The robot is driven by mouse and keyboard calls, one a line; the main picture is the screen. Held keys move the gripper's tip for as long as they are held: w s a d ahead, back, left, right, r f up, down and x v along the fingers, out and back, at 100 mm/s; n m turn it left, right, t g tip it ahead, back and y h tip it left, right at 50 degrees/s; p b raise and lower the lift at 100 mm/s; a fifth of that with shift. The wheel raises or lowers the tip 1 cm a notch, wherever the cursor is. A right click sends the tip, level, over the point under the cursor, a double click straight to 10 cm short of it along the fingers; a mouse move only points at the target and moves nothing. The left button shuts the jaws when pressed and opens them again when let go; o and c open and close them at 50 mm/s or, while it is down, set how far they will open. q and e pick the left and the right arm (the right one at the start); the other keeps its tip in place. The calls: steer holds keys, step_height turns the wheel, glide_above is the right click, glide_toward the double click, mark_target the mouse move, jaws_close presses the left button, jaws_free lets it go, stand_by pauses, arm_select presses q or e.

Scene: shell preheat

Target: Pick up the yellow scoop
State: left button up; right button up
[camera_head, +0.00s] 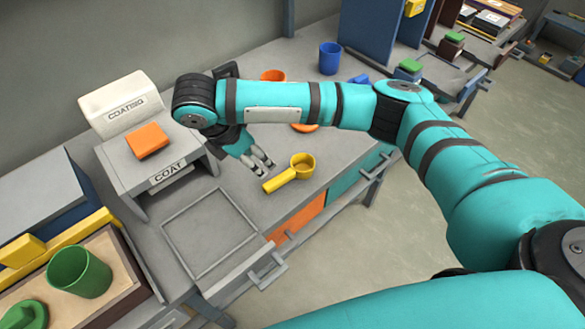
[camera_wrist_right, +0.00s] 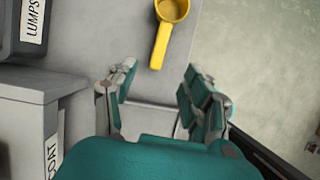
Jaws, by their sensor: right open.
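The yellow scoop (camera_head: 290,172) lies on the grey table near its front edge in the head view, its round cup at the upper right and its handle toward the lower left. In the right wrist view the scoop (camera_wrist_right: 165,30) shows at the top, its handle pointing down toward the space between my fingers. My right gripper (camera_head: 262,168) is open and empty, just left of the scoop and apart from it. Its two spread fingers also show in the right wrist view (camera_wrist_right: 160,92). My left gripper is not in view.
A grey stand labelled COAT (camera_head: 168,172) with an orange block (camera_head: 148,140) on top is left of my right gripper. A blue cup (camera_head: 330,58) stands at the back. A grey square frame (camera_head: 210,235) lies in front. A green cup (camera_head: 79,271) is at lower left.

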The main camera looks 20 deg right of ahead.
glide_toward(277, 180)
steer(key=shift+d+b+x, duration=0.2)
steer(key=shift+b+x, duration=0.1)
steer(key=shift+x, duration=0.75)
steer(key=x, duration=0.7)
steer(key=shift+f, duration=0.35)
steer(key=shift+w+f, duration=0.1)
steer(key=shift+f, duration=0.2)
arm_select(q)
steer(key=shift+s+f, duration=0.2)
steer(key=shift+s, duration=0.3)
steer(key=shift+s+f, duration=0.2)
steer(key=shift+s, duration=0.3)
arm_select(e)
jaws_close()
